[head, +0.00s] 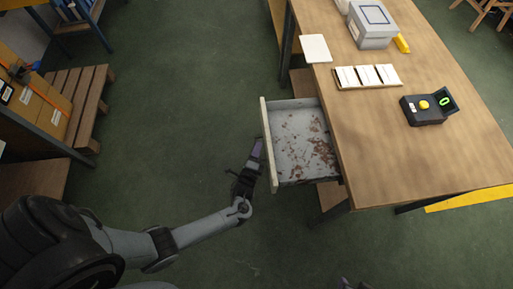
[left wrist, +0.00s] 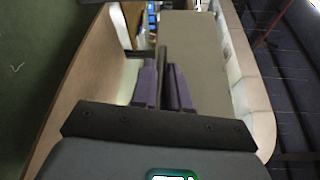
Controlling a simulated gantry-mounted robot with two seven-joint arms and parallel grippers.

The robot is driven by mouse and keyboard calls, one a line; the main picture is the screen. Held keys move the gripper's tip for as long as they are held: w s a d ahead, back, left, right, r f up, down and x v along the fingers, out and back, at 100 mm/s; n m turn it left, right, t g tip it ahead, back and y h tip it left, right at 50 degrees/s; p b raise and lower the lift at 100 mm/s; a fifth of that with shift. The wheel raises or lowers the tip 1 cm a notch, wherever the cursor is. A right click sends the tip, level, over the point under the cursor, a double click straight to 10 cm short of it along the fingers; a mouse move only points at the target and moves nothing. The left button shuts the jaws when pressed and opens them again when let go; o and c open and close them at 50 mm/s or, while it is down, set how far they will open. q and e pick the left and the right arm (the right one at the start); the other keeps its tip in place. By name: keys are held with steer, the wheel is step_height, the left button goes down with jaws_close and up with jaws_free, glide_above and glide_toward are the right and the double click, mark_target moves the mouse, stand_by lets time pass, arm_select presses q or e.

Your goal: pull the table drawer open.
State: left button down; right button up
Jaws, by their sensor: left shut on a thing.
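The table drawer (head: 296,122) stands pulled out from the left side of the wooden table (head: 440,150). Its grey inside shows, with reddish-brown patches on the bottom and nothing else clearly in it. My left gripper (head: 256,150) is at the outer face of the drawer front (head: 268,145). In the left wrist view its purple fingers (left wrist: 164,88) are shut on the dark drawer handle (left wrist: 163,62), which runs between them. A small dark part at the bottom edge of the head view seems to be my right gripper (head: 352,284); its jaws cannot be made out.
On the table are a grey box (head: 372,28), a yellow object (head: 402,43), a tray with white cards (head: 366,77) and a black device with a yellow button (head: 424,105). A wooden pallet (head: 85,100) stands at left. The green floor left of the drawer is clear.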

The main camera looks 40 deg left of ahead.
arm_select(q)
steer(key=c, duration=1.2)
jaws_free()
steer(key=f+p+v, duration=0.1)
steer(key=p+v, duration=0.1)
steer(key=v, duration=0.8)
steer(key=shift+s+d+r, duration=0.25)
steer(key=shift+s+r, duration=0.1)
steer(key=shift+r, duration=0.2)
